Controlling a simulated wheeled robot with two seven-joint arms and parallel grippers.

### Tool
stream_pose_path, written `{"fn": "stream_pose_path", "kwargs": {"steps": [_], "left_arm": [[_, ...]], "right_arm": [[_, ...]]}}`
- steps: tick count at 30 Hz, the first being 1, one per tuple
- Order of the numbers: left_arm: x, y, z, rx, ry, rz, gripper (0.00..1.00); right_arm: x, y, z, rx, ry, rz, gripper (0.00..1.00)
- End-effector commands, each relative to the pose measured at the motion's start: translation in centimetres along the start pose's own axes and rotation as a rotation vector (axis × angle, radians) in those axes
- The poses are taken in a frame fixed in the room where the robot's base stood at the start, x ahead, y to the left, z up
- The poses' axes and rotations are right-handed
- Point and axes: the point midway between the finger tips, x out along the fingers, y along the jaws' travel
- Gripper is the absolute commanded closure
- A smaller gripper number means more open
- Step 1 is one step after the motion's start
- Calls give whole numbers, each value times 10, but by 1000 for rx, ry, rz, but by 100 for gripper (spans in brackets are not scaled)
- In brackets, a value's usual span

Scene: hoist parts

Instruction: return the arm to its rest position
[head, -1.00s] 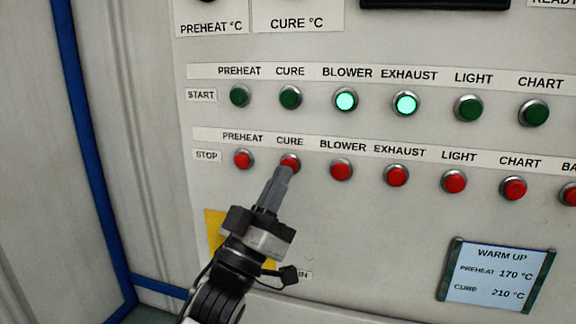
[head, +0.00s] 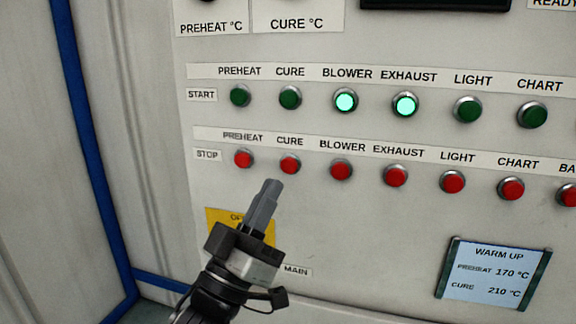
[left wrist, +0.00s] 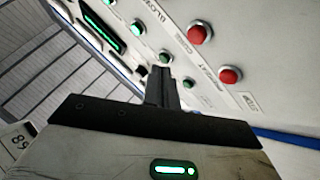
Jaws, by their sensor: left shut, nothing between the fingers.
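My left gripper (head: 271,188) is shut and empty in the head view, its fingertips just below the red CURE stop button (head: 290,164). The fingers do not cover the button, and a strip of panel shows between them. My left arm comes up from the bottom left edge. In the left wrist view the shut fingers (left wrist: 162,72) point at the panel, with two red buttons to their right. My right gripper is not in view.
The control panel (head: 350,235) has a row of green start buttons, with BLOWER (head: 345,101) and EXHAUST (head: 405,105) lit. A yellow label (head: 215,228) sits partly behind my gripper. A WARM UP card (head: 492,273) is at lower right. A blue frame edge (head: 90,160) runs down the left.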

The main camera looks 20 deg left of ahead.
Motion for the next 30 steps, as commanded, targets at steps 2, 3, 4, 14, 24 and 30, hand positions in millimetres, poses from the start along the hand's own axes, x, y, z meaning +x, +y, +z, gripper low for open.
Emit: {"fn": "stream_pose_path", "kwargs": {"steps": [2,3,4,14,24,30], "left_arm": [[0,0,0,0,0,0,100],[0,0,0,1,0,0,100],[0,0,0,1,0,0,100],[-58,-26,63,62,-256,-159,100],[-275,-34,175,199,-1017,-357,100],[-353,-17,188,217,-1272,-348,100]], "right_arm": [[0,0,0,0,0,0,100],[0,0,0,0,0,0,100],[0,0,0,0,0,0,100],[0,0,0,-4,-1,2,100],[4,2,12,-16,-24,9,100],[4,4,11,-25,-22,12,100]]}}
